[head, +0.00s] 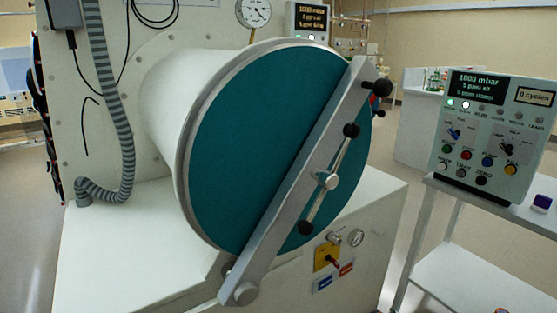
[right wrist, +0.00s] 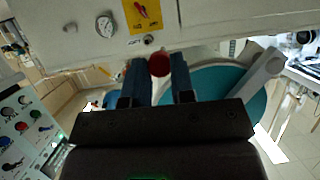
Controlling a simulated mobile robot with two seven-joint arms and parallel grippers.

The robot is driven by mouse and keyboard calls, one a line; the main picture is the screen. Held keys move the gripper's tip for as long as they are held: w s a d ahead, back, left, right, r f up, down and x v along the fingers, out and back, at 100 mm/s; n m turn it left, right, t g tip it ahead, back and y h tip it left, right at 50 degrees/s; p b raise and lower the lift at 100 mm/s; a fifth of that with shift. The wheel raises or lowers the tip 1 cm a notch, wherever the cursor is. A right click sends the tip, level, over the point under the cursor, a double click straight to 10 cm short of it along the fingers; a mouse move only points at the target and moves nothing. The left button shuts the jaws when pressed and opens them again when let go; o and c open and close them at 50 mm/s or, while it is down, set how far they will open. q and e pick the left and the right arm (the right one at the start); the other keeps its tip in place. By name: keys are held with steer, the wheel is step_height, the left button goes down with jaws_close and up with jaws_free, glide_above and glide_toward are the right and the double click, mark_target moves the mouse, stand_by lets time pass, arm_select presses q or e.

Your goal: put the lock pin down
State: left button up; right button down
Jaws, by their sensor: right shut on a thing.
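My right gripper (right wrist: 160,76) shows in the right wrist view, its two dark blue fingers shut on a small round red-ended thing (right wrist: 159,63), which I take to be the lock pin. Most of the pin is hidden between the fingers. It is held in front of the white box front, near the yellow plate (right wrist: 143,15). Neither gripper is seen in the head view.
The round teal door (head: 265,130) has a slanted grey bar (head: 300,180) and a black-knobbed handle (head: 328,181). A control panel (head: 489,130) and a small purple-topped item (head: 542,202) stand on a trolley (head: 480,197) at the right. Open floor lies between.

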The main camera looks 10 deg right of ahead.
steer(key=shift+s+a, duration=0.1)
steer(key=shift+a, duration=0.15)
